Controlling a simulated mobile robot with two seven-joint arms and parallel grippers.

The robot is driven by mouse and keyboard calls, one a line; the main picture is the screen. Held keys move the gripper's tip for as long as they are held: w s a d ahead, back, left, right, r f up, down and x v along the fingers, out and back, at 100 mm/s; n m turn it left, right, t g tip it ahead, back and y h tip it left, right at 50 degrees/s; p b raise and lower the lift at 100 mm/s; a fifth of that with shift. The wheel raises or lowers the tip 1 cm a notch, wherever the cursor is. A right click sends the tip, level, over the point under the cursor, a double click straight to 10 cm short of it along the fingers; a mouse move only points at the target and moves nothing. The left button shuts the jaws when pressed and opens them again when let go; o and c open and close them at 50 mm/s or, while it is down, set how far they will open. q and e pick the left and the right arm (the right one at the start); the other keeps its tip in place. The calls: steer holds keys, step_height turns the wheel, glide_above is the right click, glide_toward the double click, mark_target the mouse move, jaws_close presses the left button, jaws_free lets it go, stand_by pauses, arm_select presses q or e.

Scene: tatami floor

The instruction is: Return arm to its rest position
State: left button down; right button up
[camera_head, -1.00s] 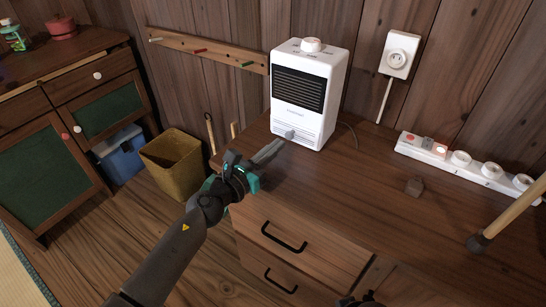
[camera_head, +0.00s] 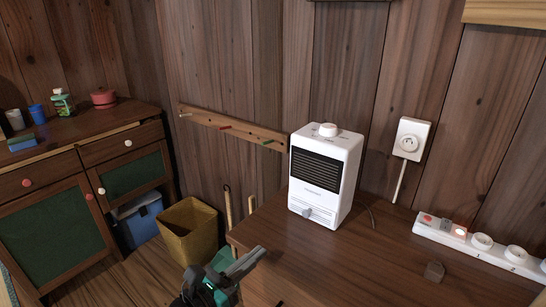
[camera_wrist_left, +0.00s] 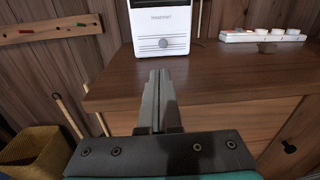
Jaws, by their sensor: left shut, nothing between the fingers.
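My left gripper (camera_head: 246,262) shows at the bottom of the head view, in front of the left part of the wooden cabinet top. Its fingers are shut with nothing between them, and it is apart from the white heater. In the left wrist view the shut fingers (camera_wrist_left: 158,76) point toward the white heater (camera_wrist_left: 161,28), which stands beyond them on the cabinet top (camera_wrist_left: 215,80). Most of my left arm is out of the head view. My right gripper is not in view.
The white heater (camera_head: 324,178) stands on the cabinet. A power strip (camera_head: 480,246) and a small brown block (camera_head: 434,271) lie to its right. A yellow bin (camera_head: 188,232) and a blue box (camera_head: 139,222) stand on the floor at left, beside a green-panelled sideboard (camera_head: 80,150).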

arm_select(q)
steer(key=s+a+f+n+g+y+p, duration=0.1)
steer(key=s+a+f+n+y+p, duration=0.2)
steer(key=a+f+n+y, duration=0.55)
steer(key=s+a+f+n+g+y+p, duration=0.1)
steer(key=s+a+f+n+p, duration=0.3)
steer(key=f+n, duration=0.9)
steer(key=s+a+f+n+g, duration=0.2)
steer(key=s+n, duration=0.4)
steer(key=s, duration=0.3)
steer(key=s+a+f+n+g+y+p, duration=0.1)
steer(key=s+a+f+n+g, duration=0.1)
steer(key=s+f+n+g, duration=0.2)
steer(key=s+a+f+n+g+y+p, duration=0.1)
steer(key=s+f+n, duration=0.7)
steer(key=s, duration=0.8)
steer(key=shift+a+n+g, duration=0.55)
steer(key=shift+n+g, duration=0.2)
steer(key=shift+g, duration=0.35)
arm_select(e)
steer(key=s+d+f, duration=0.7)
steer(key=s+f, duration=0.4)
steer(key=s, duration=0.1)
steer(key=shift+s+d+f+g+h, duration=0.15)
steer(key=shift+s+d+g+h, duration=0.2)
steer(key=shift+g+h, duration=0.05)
arm_select(q)
steer(key=shift+f+y, duration=0.1)
steer(key=shift+y, duration=0.15)
